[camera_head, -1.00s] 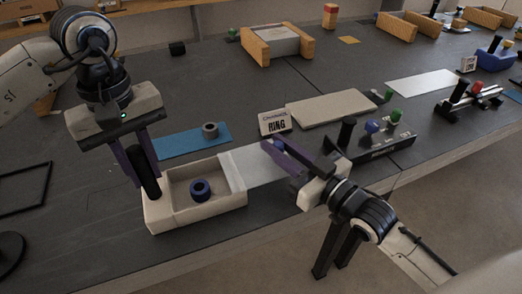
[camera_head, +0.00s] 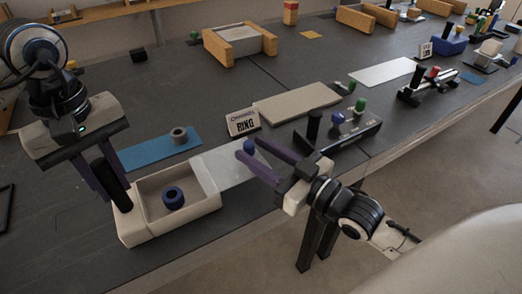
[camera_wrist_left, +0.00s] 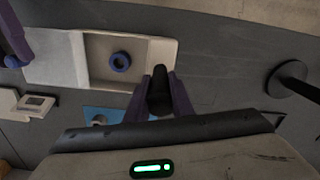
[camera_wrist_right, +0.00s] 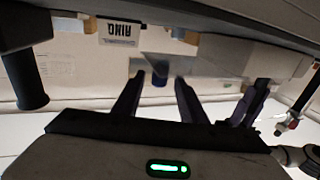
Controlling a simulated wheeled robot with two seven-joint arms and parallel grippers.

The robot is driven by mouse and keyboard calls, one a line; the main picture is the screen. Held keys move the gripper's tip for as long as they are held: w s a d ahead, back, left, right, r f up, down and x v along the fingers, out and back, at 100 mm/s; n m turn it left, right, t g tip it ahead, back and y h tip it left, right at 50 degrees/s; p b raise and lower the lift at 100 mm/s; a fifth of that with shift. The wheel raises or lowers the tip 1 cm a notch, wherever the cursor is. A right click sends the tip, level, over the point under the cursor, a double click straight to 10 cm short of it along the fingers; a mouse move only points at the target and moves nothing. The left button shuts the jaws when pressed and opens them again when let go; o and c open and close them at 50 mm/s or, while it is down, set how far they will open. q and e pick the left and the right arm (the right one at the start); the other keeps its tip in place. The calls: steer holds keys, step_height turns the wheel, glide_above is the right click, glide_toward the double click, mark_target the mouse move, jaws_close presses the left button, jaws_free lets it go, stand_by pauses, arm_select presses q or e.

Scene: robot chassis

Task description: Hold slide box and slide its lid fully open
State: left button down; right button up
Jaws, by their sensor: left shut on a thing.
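The slide box (camera_head: 205,207) is a pale open tray with a dark blue ring (camera_head: 172,197) inside. Its whitish lid (camera_head: 222,168) extends out of the right end, leaving most or all of the cavity uncovered. My left gripper (camera_head: 112,190) is shut on the black handle (camera_wrist_left: 159,92) at the box's left end. A blue knob (camera_head: 249,147) stands near the lid's outer end. My right gripper (camera_head: 247,147) is open, with fingers on either side of the knob; the right wrist view shows gaps between them and the knob (camera_wrist_right: 160,79).
A grey ring (camera_head: 179,134) rests on a blue mat (camera_head: 150,154) behind the box. A "RING" sign (camera_head: 243,122) and a beige board (camera_head: 298,103) lie behind the lid. A black rack with knobs (camera_head: 345,140) stands right of my right gripper. The table's front edge is close.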

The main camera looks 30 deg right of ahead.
arm_select(q)
steer(key=shift+s+f, duration=0.1)
steer(key=shift+f, duration=0.2)
arm_select(e)
steer(key=v, duration=0.9)
steer(key=shift+s, duration=0.15)
arm_select(q)
steer(key=c, duration=1.5)
jaws_free()
steer(key=shift+o, duration=0.2)
steer(key=shift+r, duration=0.1)
steer(key=shift+r, duration=0.1)
